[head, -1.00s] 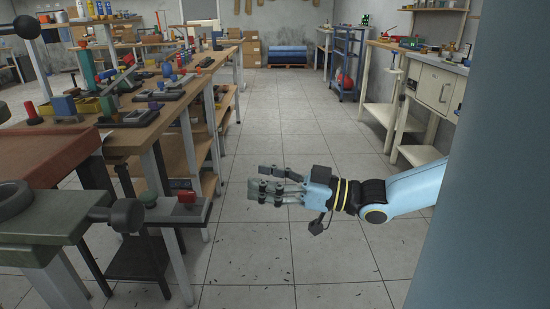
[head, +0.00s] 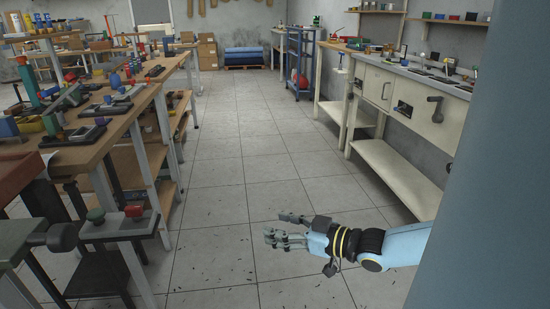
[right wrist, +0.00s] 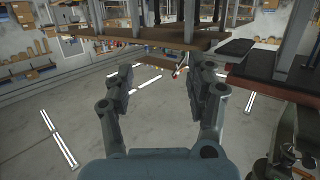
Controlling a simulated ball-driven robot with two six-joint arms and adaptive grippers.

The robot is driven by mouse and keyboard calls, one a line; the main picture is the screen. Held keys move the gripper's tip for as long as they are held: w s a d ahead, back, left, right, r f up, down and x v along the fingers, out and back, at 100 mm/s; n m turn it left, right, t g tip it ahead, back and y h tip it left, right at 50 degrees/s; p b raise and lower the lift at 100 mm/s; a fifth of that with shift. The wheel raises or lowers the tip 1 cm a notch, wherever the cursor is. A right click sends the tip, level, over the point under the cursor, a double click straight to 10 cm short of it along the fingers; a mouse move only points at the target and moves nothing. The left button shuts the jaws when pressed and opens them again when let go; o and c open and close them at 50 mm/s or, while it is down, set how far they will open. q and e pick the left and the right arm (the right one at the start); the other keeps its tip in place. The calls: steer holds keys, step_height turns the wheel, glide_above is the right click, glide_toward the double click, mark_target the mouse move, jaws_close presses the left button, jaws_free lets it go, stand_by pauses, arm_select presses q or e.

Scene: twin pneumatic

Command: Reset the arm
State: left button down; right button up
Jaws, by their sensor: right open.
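My right gripper (head: 280,228) is on a light blue arm at the lower right of the head view, over the tiled floor. Its fingers point left and are apart, with nothing between them. In the right wrist view the same gripper (right wrist: 163,85) shows two grey fingers spread apart, with only floor and bench parts beyond. My left gripper is not in view.
A long wooden workbench (head: 105,145) with several tools and blocks stands on the left. A small grey stand (head: 120,226) with red and green knobs is at the lower left. A cream cabinet bench (head: 408,97) stands on the right. The tiled aisle (head: 225,155) between is clear.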

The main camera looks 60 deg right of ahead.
steer(key=shift+s+f, duration=0.2)
stand_by(0.3)
steer(key=s+a+f+m+g+h, duration=0.1)
steer(key=s+a+f+g, duration=0.3)
steer(key=f, duration=0.6)
steer(key=s+a+f+m+g+h, duration=0.1)
steer(key=s+a+f+g, duration=0.35)
steer(key=f, duration=0.65)
steer(key=s+a+f+g, duration=0.2)
steer(key=s+f, duration=0.1)
steer(key=s, duration=0.4)
steer(key=s+a+f+n+g, duration=0.1)
steer(key=s+a+f+g, duration=0.1)
steer(key=s, duration=0.6)
steer(key=s+a+f+n+g+y, duration=0.1)
steer(key=s+a+f+g, duration=0.2)
steer(key=s, duration=0.5)
step_height(320, 180, down, 3)
steer(key=shift+a+r, duration=0.1)
steer(key=shift+a, duration=0.5)
stand_by(2.2)
